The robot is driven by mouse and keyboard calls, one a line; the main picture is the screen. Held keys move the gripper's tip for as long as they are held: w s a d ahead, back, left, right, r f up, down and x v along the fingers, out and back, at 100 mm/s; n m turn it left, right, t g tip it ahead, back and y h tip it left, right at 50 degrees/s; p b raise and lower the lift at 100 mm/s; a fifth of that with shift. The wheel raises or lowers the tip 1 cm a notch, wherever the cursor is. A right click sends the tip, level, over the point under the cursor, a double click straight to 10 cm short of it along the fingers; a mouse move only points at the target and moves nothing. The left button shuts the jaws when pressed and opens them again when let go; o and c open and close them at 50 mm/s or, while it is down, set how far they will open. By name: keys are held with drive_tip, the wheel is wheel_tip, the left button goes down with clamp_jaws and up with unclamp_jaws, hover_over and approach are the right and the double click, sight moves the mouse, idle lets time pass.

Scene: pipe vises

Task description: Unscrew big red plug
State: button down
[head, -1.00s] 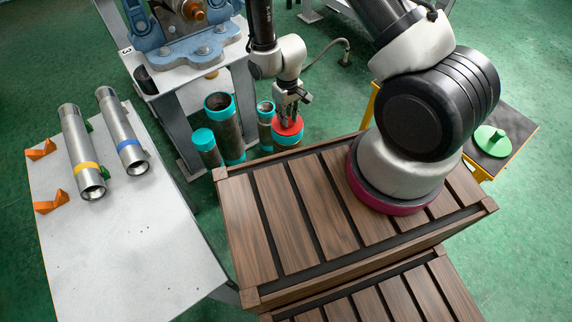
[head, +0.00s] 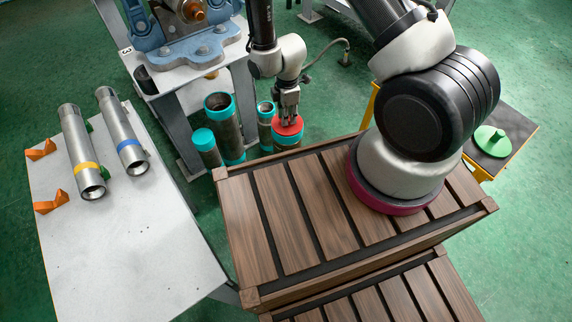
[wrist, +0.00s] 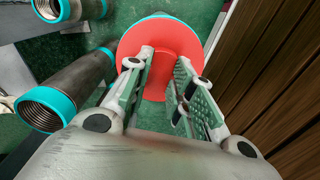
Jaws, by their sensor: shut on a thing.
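The big red plug (head: 287,127) sits on top of a wide upright pipe with a teal collar (head: 288,142), just behind the wooden crate in the head view. In the wrist view the red plug (wrist: 165,35) is a round disc with a raised red grip bar in its middle. My gripper (head: 288,118) comes down from above and is shut on this bar. In the wrist view its two fingers (wrist: 160,85) stand on either side of the bar. The plug's threads are hidden.
Upright pipes with teal ends (head: 224,122) stand close to the left of the plugged pipe. The wooden crate (head: 330,195) is close in front. A white table (head: 125,245) with two metal tubes is at left. A green plug (head: 492,140) lies on a stand at right.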

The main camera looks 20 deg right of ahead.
drive_tip(key=n, duration=0.6)
drive_tip(key=shift+n, duration=0.4)
drive_tip(key=n, duration=0.3)
drive_tip(key=shift+n, duration=0.3)
drive_tip(key=n, duration=0.3)
drive_tip(key=shift+r+n, duration=0.1)
drive_tip(key=shift+n, duration=0.3)
drive_tip(key=c, duration=1.3)
unclamp_jaws()
